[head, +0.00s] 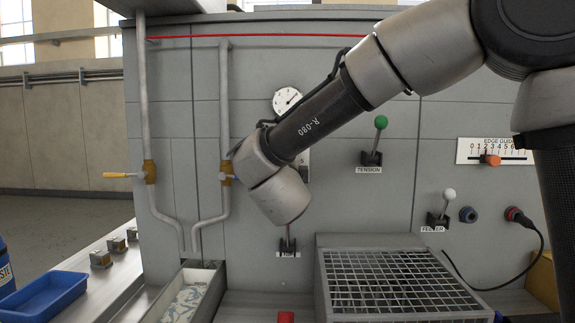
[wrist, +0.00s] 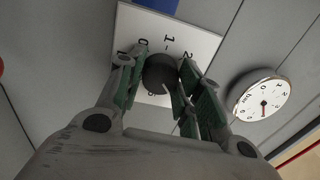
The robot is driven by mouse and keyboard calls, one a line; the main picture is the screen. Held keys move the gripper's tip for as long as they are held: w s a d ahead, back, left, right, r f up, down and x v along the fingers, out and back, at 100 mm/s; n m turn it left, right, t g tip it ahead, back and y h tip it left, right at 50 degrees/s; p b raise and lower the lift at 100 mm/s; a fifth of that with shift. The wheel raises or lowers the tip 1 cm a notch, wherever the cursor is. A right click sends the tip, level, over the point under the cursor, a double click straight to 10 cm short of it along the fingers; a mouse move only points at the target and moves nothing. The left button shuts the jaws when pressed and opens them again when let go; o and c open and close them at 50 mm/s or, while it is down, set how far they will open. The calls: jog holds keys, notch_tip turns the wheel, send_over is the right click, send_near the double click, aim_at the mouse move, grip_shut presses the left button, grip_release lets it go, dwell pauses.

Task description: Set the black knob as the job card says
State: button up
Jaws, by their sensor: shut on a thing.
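The black knob (wrist: 160,74) sits on a white scale plate (wrist: 204,42) in the wrist view. The figures 1 and 2 can be read on the plate, and others are partly covered. A short pale line shows on the knob's lower edge, but I cannot tell its exact setting. My gripper (wrist: 156,66) has its green-padded fingers on both sides of the knob, shut on it. No readable job card is in view.
A round gauge (head: 287,100) is above the plate. A green-topped TENSION lever (head: 380,124), a white-topped lever (head: 449,194) and the edge guide scale (head: 495,151) are to the right. Pipes with yellow valves (head: 150,172) stand left. A grid-topped box (head: 390,283) juts out below.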

jog(key=shift+f, duration=0.1)
jog(key=o, duration=1)
jog(key=shift+o, duration=0.2)
jog(key=s, duration=1.2)
jog(key=shift+a+f, duration=0.2)
jog(key=shift+f, duration=0.1)
